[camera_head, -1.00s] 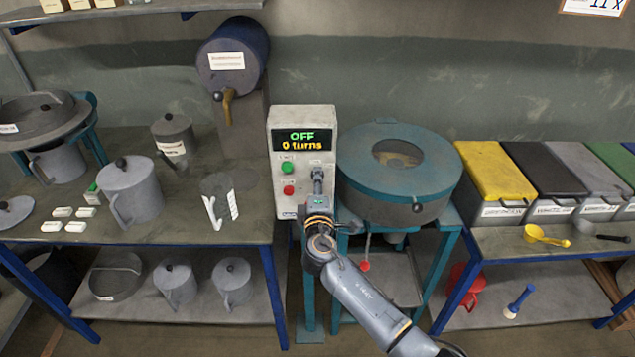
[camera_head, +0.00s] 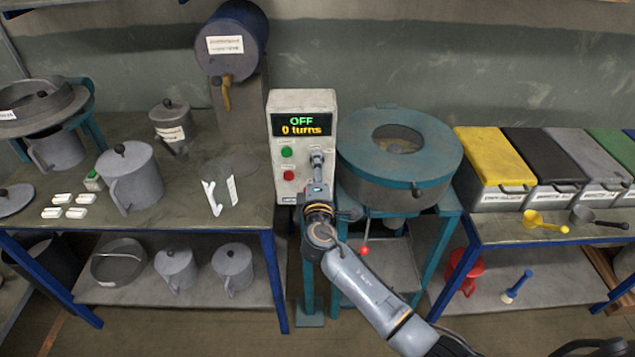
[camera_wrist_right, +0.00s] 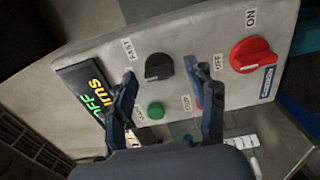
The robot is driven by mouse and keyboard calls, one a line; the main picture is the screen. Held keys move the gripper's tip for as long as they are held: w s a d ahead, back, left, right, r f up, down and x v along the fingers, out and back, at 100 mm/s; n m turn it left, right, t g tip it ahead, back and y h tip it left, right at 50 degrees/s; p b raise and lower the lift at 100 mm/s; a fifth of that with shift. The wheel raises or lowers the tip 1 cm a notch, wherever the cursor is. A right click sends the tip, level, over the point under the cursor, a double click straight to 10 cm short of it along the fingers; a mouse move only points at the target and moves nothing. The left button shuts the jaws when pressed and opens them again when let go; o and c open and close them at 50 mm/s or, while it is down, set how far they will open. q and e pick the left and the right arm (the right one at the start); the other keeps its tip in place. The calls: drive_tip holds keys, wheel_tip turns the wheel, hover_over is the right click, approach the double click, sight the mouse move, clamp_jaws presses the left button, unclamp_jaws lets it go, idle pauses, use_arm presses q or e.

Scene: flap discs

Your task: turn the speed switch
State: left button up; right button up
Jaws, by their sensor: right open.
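The grey control box (camera_head: 277,150) stands between the tables, its display (camera_head: 301,125) reading OFF and 0 turns. In the right wrist view, a black rotary knob (camera_wrist_right: 158,67) sits beside a FAST label; I take it as the speed switch. A larger red knob (camera_wrist_right: 253,55) is to its right, and a green button (camera_wrist_right: 156,110) lies below it. My right gripper (camera_wrist_right: 168,84) is open, its fingers spread on either side of the black knob in the picture; contact cannot be told. In the head view the right gripper (camera_head: 318,170) covers the box's lower right. My left gripper is out of view.
A teal-lidded round drum (camera_head: 400,180) stands close to the box's right. A red-ball lever (camera_head: 364,251) hangs under it. The left table (camera_head: 240,222) holds grey jugs, and a barrel with a tap (camera_head: 228,92) is behind. Lidded bins (camera_head: 495,165) stand at right.

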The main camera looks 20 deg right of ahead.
drive_tip(key=v, duration=1.1)
drive_tip(key=shift+s, duration=0.15)
